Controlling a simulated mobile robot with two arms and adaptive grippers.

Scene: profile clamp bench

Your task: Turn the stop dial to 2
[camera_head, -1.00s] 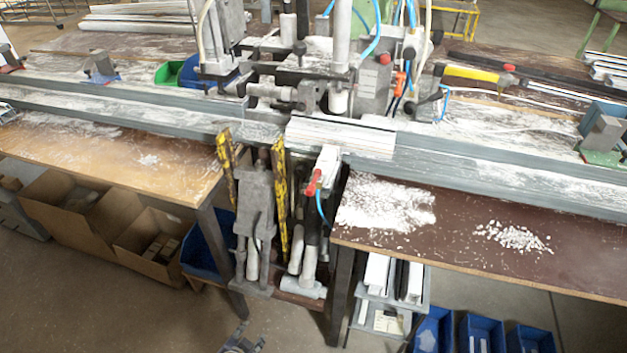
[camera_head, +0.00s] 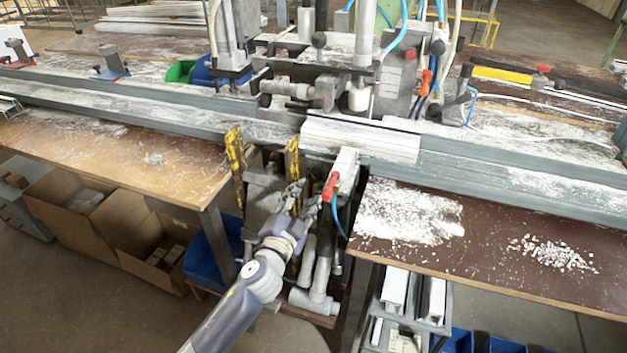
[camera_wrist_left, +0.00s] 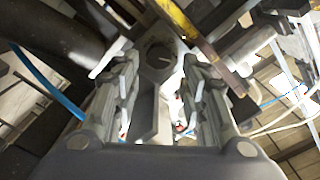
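The stop dial (camera_wrist_left: 160,56) shows in the left wrist view as a dark round knob with a light pointer line, on a grey housing. The number it points at is too small to read. My left gripper (camera_head: 304,198) is low at the front of the bench, before the grey clamp unit, and its fingers hide part of that unit in the head view. In the left wrist view the gripper (camera_wrist_left: 158,82) is open and empty, with the dial ahead between its fingertips. I cannot tell any contact. My right gripper is not in view.
Yellow-black bars (camera_head: 236,165) flank the clamp unit; one also passes close by in the left wrist view (camera_wrist_left: 205,48). A white block with a red fitting (camera_head: 331,186) and a blue hose stand right of the gripper. Cardboard boxes (camera_head: 70,215) lie under the bench's left part.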

